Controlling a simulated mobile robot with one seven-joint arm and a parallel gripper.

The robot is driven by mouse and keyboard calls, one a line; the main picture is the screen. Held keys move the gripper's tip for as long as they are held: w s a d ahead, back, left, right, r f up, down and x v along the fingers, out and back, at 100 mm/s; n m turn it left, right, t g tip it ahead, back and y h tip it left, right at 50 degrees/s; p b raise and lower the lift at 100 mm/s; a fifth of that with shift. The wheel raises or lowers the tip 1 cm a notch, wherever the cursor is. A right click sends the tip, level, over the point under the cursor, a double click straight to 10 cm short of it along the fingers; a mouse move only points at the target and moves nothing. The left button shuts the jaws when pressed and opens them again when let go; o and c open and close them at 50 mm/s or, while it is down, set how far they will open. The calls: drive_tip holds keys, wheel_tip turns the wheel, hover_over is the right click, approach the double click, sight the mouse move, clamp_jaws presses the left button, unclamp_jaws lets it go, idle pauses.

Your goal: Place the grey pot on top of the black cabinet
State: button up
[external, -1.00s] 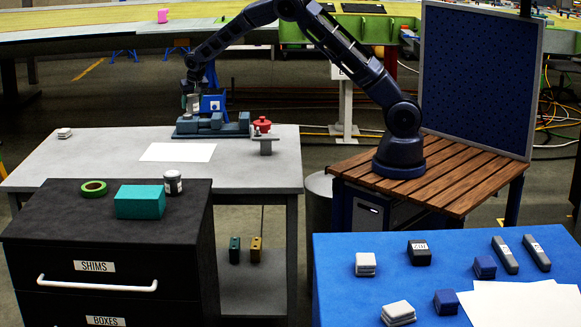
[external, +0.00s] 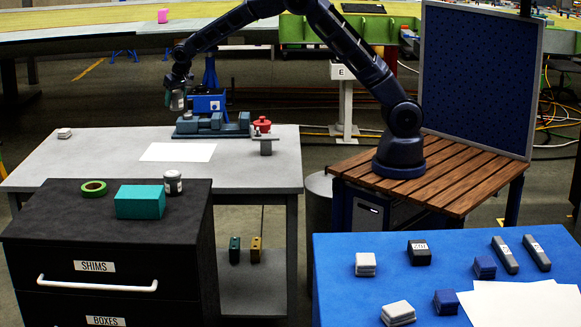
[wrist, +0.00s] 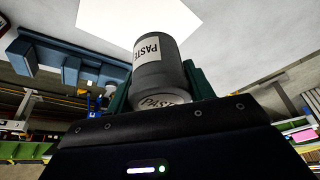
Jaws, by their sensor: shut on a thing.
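The grey pot (wrist: 163,62), labelled PASTE, sits between the green fingers of my gripper (wrist: 160,88) in the wrist view. My gripper (external: 177,97) is shut on it. In the external view the pot (external: 178,103) is small and held in the air at the far side of the grey table, left of the blue-grey vise. The black cabinet (external: 60,218) stands at the front left, well apart from the pot. Its top holds a green tape ring (external: 93,187), a teal box (external: 140,202) and a small jar (external: 173,183).
The grey table (external: 110,148) bears a white sheet (external: 178,152), the vise (external: 212,124), a red-topped part (external: 262,126) and a small white stack (external: 64,133). The cabinet top is bare at its left and along the front. A blue table (external: 340,290) stands front right.

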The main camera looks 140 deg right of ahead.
drive_tip(key=w+a+r+n+t, duration=0.1)
drive_tip(key=w+a+n, duration=0.2)
drive_tip(key=w+a, duration=0.8)
wheel_tip(320, 180, up, 4)
drive_tip(key=n+t+y, duration=0.3)
drive_tip(key=n, duration=0.7)
hover_over(172, 211)
drive_tip(key=s, duration=0.2)
drive_tip(key=f, duration=1.3)
drive_tip(key=a+f, duration=0.1)
drive_tip(key=f, duration=0.5)
drive_tip(key=shift+w+f, duration=0.15)
drive_tip(key=shift+f, duration=0.1)
drive_tip(key=shift+f, duration=0.1)
drive_tip(key=o, duration=0.8)
drive_tip(key=shift+o, duration=1.2)
